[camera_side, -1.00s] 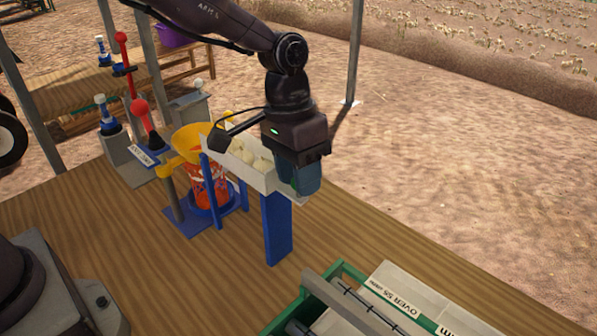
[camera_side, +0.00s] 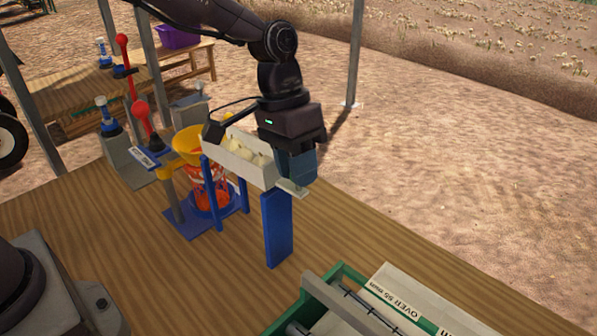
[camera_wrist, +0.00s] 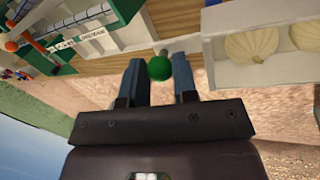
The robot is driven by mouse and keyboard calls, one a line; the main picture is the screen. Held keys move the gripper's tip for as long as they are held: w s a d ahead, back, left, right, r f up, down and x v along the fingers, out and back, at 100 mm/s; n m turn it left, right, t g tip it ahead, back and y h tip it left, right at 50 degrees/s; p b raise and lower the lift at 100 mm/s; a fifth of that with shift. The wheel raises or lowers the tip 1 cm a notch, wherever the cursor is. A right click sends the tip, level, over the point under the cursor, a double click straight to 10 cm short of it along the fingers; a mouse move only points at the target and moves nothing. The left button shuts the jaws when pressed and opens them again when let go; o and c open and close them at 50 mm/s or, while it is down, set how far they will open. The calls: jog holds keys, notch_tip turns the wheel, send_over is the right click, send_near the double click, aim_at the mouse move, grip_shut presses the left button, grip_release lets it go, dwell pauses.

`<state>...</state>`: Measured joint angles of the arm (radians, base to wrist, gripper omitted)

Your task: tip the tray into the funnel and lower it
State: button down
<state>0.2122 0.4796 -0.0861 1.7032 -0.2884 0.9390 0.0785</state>
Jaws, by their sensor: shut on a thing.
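The pale tray (camera_side: 246,170) holds several cream onions (camera_side: 246,152). It sits at the top of a blue post (camera_side: 277,230), its left end beside the yellow funnel (camera_side: 190,142) and its right end at my gripper. My gripper (camera_side: 300,180) points down at that right end. In the wrist view, my gripper (camera_wrist: 159,75) is shut on a green knob (camera_wrist: 159,67) between its blue-grey fingers. The tray (camera_wrist: 245,75) with onions shows at the right there. The funnel stands above a red container (camera_side: 207,190) in a blue frame.
A green-framed machine (camera_side: 345,275) with pale labelled panels lies at the front right. The wooden table (camera_side: 140,260) is clear in front of the funnel.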

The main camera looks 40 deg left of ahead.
jog(key=r+h, duration=0.1)
jog(key=a+r+h, duration=0.1)
jog(key=r, duration=0.1)
jog(key=a+r, duration=0.1)
jog(key=shift+a+r+h, duration=0.25)
jog(key=shift+r+h, duration=0.1)
jog(key=shift+h, duration=0.05)
jog(key=shift+a+r+h, duration=0.65)
jog(key=shift+a+r, duration=0.05)
jog(key=shift+r, duration=0.2)
jog(key=shift+a+r+h, duration=0.65)
jog(key=shift+r, duration=0.2)
jog(key=c, duration=1.2)
grip_release()
jog(key=v, duration=1.3)
